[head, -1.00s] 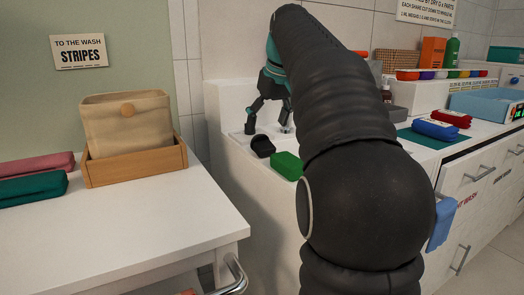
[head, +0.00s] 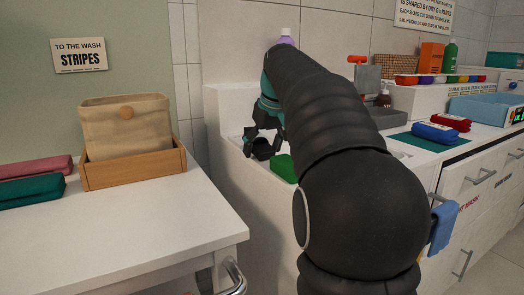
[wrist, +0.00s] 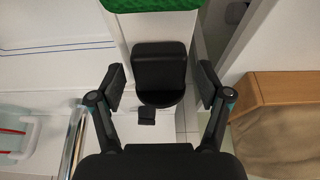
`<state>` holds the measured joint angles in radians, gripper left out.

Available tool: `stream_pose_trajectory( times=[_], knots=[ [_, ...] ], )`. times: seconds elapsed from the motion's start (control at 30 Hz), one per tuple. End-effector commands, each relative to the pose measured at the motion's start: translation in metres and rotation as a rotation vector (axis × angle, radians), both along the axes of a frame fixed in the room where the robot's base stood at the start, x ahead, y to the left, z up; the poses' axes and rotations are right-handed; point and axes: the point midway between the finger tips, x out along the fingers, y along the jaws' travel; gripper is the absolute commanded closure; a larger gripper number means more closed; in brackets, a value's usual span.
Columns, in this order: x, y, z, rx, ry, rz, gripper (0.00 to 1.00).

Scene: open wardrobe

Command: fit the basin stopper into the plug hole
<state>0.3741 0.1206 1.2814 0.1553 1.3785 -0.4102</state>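A black rounded piece, which looks like the stopper (head: 262,150), rests on the pale ledge at the near edge of the basin unit. It also shows in the wrist view (wrist: 160,66), with a rounded body and a small tab toward my gripper. My gripper (head: 264,139) is just over it, pointing down. In the wrist view my gripper (wrist: 160,86) is open, one finger on each side of the black piece with gaps between. The plug hole cannot be made out; my arm covers much of the basin.
A green block (head: 284,168) lies on the ledge close beside the black piece. A wooden tray (head: 135,171) with a beige fabric pouch stands on the white table at left. A purple-topped bottle (head: 286,37) is behind my arm. Red and blue rolls (head: 436,133) lie at right.

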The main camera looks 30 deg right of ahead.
Motion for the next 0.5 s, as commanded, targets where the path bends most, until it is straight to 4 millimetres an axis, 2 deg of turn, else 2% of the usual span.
stream_pose_trajectory(
  times=[0.03, 0.2, 0.23, 0.27, 0.5],
  knots=[
    [0.0, 0.0, 0.0001, 0.0, 0.0, 0.0, 0.41],
    [-0.0002, 0.0, 0.0001, 0.0, 0.0, 0.0, 0.81],
    [-0.0002, 0.0, 0.0001, 0.0, 0.0, 0.0, 0.81],
    [-0.0001, -0.0001, 0.0001, 0.0, 0.0, 0.0, 0.86],
    [-0.0002, 0.0, 0.0004, 0.0, 0.0, 0.0, 0.85]
  ],
)
